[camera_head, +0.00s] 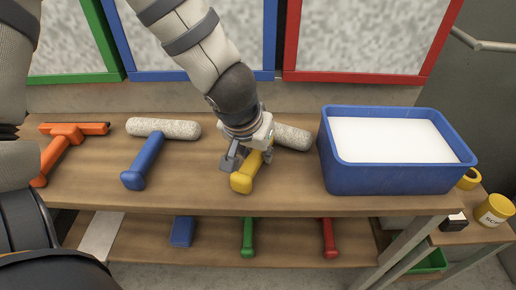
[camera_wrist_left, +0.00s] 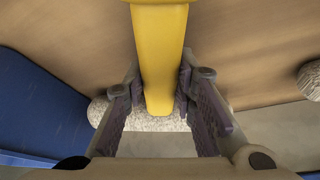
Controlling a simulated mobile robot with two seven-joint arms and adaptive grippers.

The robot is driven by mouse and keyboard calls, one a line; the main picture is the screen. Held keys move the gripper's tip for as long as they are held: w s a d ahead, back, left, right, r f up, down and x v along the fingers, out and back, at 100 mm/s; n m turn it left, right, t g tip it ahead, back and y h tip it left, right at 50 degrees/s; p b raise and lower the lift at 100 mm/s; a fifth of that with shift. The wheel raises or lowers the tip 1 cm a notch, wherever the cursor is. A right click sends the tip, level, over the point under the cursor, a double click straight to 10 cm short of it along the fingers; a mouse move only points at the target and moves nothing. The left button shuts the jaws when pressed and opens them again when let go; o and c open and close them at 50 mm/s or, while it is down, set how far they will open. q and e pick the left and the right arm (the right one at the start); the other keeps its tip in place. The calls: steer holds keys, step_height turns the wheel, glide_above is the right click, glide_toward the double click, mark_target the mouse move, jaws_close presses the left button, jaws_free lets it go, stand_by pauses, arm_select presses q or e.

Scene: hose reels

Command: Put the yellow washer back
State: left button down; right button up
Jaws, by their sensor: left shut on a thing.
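The yellow washer has a yellow handle (camera_head: 242,181) and a pale fuzzy head (camera_head: 292,137). It is at the middle of the upper wooden table, left of the blue tub. My left gripper (camera_head: 246,161) reaches down from above and is shut on the yellow handle. In the left wrist view the yellow handle (camera_wrist_left: 160,60) runs between the two fingers, with the fuzzy head (camera_wrist_left: 155,122) partly hidden behind them. I cannot tell whether the washer touches the table. My right gripper is not in view.
A blue-handled washer (camera_head: 145,160) and an orange tool (camera_head: 62,145) lie to the left. The blue tub (camera_head: 400,178) with white contents stands close on the right. The lower shelf (camera_head: 285,245) holds blue, green and red handled tools. Framed panels (camera_head: 360,77) stand behind.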

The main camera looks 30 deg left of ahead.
arm_select(q)
steer(key=shift+s+f, duration=0.1)
steer(key=shift+f, duration=0.45)
steer(key=c, duration=1.4)
jaws_free()
steer(key=shift+o, duration=0.8)
steer(key=v, duration=1)
steer(key=shift+d+r, duration=0.1)
steer(key=shift+d, duration=0.15)
steer(key=shift+s+a+r, duration=0.1)
steer(key=shift+s+r, duration=0.05)
steer(key=shift+r, duration=0.3)
steer(key=shift+s+a+r, duration=0.1)
steer(key=shift+s+r, duration=0.05)
steer(key=shift+r, duration=0.25)
